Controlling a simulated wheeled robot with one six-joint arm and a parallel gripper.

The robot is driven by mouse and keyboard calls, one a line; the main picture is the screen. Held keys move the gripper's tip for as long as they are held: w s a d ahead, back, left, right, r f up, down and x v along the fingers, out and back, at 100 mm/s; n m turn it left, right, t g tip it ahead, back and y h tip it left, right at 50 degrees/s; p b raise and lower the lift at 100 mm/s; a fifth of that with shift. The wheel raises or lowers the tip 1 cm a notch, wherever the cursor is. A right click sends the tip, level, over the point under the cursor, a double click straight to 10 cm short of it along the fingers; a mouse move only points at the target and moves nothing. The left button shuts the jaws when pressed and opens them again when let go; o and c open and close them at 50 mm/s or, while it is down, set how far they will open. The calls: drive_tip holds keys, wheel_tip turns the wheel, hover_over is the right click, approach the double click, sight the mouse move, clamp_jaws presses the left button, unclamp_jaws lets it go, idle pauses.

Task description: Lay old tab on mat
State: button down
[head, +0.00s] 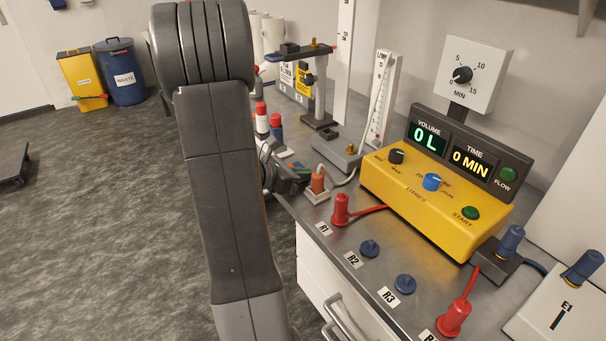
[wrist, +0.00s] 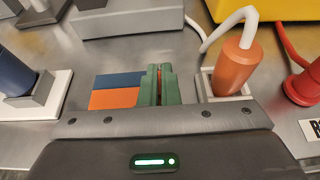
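My gripper (wrist: 160,88) is at the bench's near edge, its two green fingers close together with a thin reddish strip between them. This strip looks like the old tab (wrist: 159,76); most of it is hidden by the fingers. A flat patch, blue (wrist: 118,81) and orange (wrist: 112,99), lies just left of the fingers and looks like the mat. I cannot tell whether the strip touches it. In the head view my gripper (head: 292,173) is small and partly behind my arm.
An orange plug with a white cable (wrist: 234,66) stands in a white holder close right of the fingers; a blue-capped item (wrist: 14,76) stands left. A red plug (head: 341,209) and the yellow LITRES unit (head: 395,190) are farther right. A metal block (wrist: 130,20) lies beyond the fingers.

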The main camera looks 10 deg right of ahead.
drive_tip(key=shift+f, duration=0.2)
drive_tip(key=c, duration=1.7)
unclamp_jaws()
drive_tip(key=shift+r, duration=0.1)
drive_tip(key=shift+r, duration=0.1)
drive_tip(key=shift+a+r, duration=0.15)
drive_tip(key=shift+a, duration=0.1)
drive_tip(key=v, duration=1.1)
drive_tip(key=shift+s+a+r+p, duration=0.15)
drive_tip(key=shift+s+a+p, duration=0.05)
drive_tip(key=shift+p, duration=0.15)
